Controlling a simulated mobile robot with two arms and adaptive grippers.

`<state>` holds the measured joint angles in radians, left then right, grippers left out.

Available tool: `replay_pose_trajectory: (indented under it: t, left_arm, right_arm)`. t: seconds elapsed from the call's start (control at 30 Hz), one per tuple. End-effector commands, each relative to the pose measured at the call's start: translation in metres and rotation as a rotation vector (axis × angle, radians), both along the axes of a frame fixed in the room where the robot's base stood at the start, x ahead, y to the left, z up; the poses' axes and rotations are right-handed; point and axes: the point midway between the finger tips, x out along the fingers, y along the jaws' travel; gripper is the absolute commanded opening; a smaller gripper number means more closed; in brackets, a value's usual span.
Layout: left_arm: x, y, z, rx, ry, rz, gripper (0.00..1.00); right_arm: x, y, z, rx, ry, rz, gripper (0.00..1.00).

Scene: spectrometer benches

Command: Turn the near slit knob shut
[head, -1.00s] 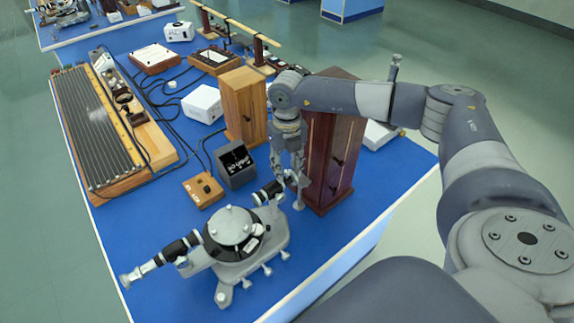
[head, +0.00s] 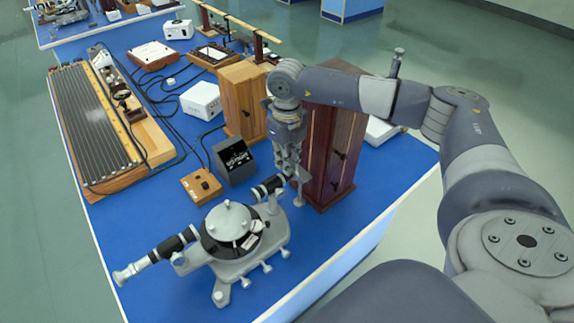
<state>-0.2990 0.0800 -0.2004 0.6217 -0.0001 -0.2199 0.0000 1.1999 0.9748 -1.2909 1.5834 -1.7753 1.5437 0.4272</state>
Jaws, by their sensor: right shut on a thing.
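The spectrometer (head: 228,222) stands on the blue bench top near its front end, with a round grey table and black telescope tubes. One tube points to the lower left, the other to the upper right. My right gripper (head: 294,190) reaches down from above at the end of the upper-right tube (head: 268,187). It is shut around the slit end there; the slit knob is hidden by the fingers. My left gripper is not in view.
A dark red wooden cabinet (head: 335,150) stands right beside my right gripper. A lighter wooden box (head: 242,100), a black box (head: 234,160) and a small wooden switch block (head: 202,187) stand behind the spectrometer. The bench's front right corner is clear.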

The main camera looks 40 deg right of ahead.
Motion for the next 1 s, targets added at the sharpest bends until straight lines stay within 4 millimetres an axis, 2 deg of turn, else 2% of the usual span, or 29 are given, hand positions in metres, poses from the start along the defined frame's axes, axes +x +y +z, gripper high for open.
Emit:
replay_pose_trajectory:
  t: [0.03, 0.1, 0.5, 0.73, 1.0]
  left_arm:
    - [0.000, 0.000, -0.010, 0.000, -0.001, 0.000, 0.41]
    - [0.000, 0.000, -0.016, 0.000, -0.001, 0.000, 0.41]
    - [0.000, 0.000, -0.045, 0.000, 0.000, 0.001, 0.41]
    - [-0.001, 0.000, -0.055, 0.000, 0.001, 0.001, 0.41]
    - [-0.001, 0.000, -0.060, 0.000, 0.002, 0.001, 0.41]
  right_arm:
    - [0.001, 0.000, -0.003, 0.000, -0.005, 0.045, 0.00]
    - [0.002, 0.000, -0.003, 0.000, -0.006, 0.112, 0.00]
    - [0.002, -0.001, -0.001, 0.000, -0.006, 0.467, 0.00]
    - [0.002, -0.001, 0.000, -0.001, -0.008, 0.613, 0.00]
    - [0.002, -0.001, 0.002, -0.001, -0.008, 0.702, 0.00]
